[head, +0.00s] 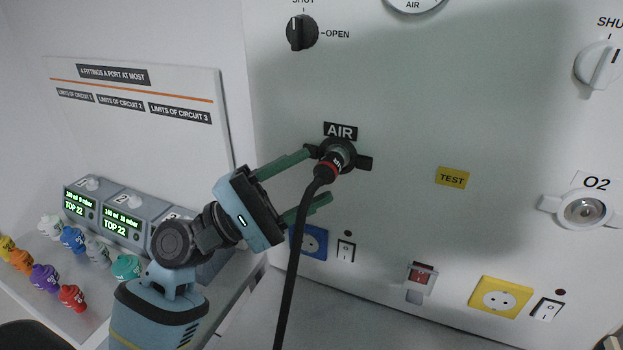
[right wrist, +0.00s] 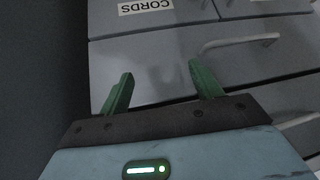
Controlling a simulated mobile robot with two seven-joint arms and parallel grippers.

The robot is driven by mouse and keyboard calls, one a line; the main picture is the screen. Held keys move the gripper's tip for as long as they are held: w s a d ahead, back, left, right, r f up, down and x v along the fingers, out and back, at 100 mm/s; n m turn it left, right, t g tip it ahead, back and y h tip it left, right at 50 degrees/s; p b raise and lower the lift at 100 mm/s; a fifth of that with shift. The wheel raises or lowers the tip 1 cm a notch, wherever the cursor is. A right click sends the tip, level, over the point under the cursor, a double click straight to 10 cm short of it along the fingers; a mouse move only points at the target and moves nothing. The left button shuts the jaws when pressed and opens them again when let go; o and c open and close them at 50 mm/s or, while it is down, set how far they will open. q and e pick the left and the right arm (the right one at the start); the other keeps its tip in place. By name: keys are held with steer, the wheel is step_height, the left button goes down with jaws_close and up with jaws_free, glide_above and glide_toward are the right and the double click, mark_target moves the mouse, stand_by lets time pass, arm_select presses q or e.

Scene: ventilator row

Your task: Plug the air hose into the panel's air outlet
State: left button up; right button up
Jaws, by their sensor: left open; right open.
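The black air hose (head: 293,255) hangs down from the panel's air outlet (head: 364,162), under the black AIR label. Its red-ringed end (head: 335,163) sits at the front of the outlet and covers its middle, so how deep it is seated cannot be seen. My left gripper (head: 317,176) is open beside the hose, with one green finger above and one below, its upper fingertip close to the outlet. My right gripper (right wrist: 160,90) shows in the right wrist view, open and empty, in front of grey drawers.
A black knob (head: 302,32) is at the panel's upper left, pointing away from OPEN. The O2 outlet (head: 584,211) is at the right. Sockets and switches line the lower panel. Ventilator units (head: 128,217) and several coloured fittings (head: 45,278) stand on the left shelf. Drawers (right wrist: 150,60) have protruding handles.

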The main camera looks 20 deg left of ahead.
arm_select(q)
steer(key=b+v, duration=0.2)
steer(key=v, duration=0.4)
steer(key=shift+s, duration=0.15)
arm_select(e)
steer(key=f, duration=0.1)
steer(key=s+f, duration=0.1)
steer(key=shift+a+f, duration=0.15)
steer(key=shift+f, duration=0.25)
arm_select(q)
steer(key=shift+a+f, duration=0.1)
steer(key=shift+f, duration=0.05)
arm_select(e)
steer(key=shift+s, duration=0.1)
